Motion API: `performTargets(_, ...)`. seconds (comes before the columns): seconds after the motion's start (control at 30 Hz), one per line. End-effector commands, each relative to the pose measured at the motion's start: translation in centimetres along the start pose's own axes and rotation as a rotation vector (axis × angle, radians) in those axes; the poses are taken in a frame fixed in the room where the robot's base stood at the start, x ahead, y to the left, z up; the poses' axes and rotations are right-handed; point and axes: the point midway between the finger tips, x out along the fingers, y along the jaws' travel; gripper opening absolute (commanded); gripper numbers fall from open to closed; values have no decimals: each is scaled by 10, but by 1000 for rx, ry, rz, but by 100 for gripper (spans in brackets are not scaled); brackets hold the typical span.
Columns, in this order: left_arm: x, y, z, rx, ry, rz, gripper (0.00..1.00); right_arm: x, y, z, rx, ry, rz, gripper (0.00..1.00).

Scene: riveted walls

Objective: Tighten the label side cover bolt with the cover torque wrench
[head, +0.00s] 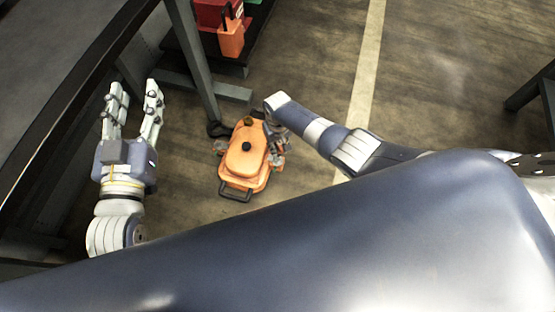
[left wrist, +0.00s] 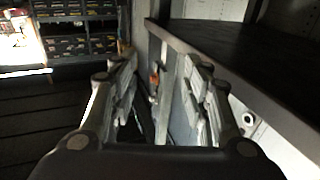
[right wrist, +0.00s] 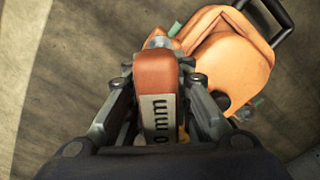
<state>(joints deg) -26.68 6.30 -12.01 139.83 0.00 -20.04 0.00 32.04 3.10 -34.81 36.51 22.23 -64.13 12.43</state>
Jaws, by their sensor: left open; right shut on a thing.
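An orange housing (head: 243,160) with a dark knob and a black handle lies on the floor in the middle of the head view. Part of it fills the upper right of the right wrist view (right wrist: 232,62). My right gripper (right wrist: 158,90) is shut on an orange-brown tool (right wrist: 155,70) with a pale label reading "0 mm", apparently the cover torque wrench. The tool's far end is at the housing's edge; whether it sits on a bolt cannot be told. The bolt is not clearly visible. My left gripper (head: 130,98) is open and empty, left of the housing.
A dark workbench (head: 60,75) runs along the left, with a metal leg (head: 190,55) near the housing. Red and orange containers (head: 230,35) stand on a low shelf at the top. The floor (head: 450,70) to the right is open.

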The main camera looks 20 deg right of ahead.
Motion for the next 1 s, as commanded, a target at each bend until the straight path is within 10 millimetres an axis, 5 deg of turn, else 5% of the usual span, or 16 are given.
performTargets(0.27, 0, 0, -1, 0, 4, 0, 43, 0, 0, -1, -37, 2, 0, 0)
performTargets(0.7, 0, 1, -14, -1, 72, 3, 43, 0, 1, -1, -487, 2, 1, 0)
performTargets(1.0, 1, 2, -17, -1, 85, 4, 43, -1, 1, -1, -527, 2, 0, 0)
